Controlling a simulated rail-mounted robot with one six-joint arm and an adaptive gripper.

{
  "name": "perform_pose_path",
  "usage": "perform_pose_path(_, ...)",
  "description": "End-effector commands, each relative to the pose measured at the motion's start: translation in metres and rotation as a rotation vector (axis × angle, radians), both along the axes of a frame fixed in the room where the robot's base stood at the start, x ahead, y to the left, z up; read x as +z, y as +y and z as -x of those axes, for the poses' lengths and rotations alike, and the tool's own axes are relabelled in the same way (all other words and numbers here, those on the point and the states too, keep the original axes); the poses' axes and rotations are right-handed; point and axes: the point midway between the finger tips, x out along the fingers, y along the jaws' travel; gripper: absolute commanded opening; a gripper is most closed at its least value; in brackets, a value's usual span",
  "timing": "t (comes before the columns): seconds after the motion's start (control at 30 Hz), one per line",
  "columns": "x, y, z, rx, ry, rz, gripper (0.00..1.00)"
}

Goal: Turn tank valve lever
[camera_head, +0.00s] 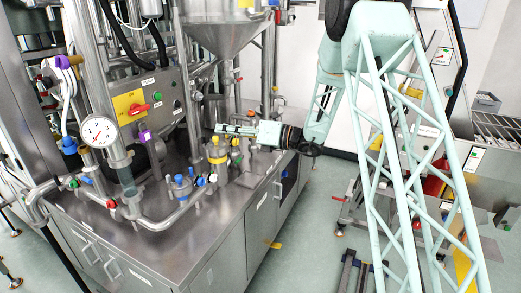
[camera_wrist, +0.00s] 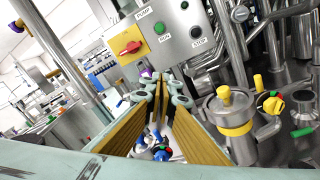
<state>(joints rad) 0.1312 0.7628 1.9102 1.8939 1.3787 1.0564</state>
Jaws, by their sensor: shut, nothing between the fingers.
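My gripper (camera_head: 220,128) reaches in from the right over the steel bench, pointing left, its fingers shut and empty. In the wrist view its fingers (camera_wrist: 162,82) meet in front of the control panel's lower edge. A small steel tank with a yellow band (camera_head: 216,157) stands below my gripper. In the wrist view this tank (camera_wrist: 225,118) is to the right of the fingers, apart from them, with a yellow knob (camera_wrist: 224,94) on top. I cannot tell which handle is the tank valve lever.
A control panel (camera_wrist: 185,35) with a red rotary switch (camera_wrist: 130,47) stands behind the fingers. Blue-handled valves (camera_head: 181,182) and a pressure gauge (camera_head: 98,131) stand left of my gripper. A steel hopper (camera_head: 225,28) is above. The bench's front (camera_head: 165,250) is mostly clear.

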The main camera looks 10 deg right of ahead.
Motion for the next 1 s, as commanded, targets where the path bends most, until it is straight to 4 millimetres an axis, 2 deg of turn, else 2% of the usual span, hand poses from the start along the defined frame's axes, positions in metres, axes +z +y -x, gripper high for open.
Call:
perform_pose_path(0.2,-0.037,-0.024,-0.041,-0.096,0.080,-0.107,0.00)
perform_pose_path(0.5,-0.092,-0.064,-0.091,-0.228,0.176,-0.254,0.00)
perform_pose_path(0.7,-0.132,-0.095,-0.118,-0.319,0.232,-0.351,0.00)
perform_pose_path(1.0,-0.200,-0.145,-0.149,-0.454,0.305,-0.497,0.00)
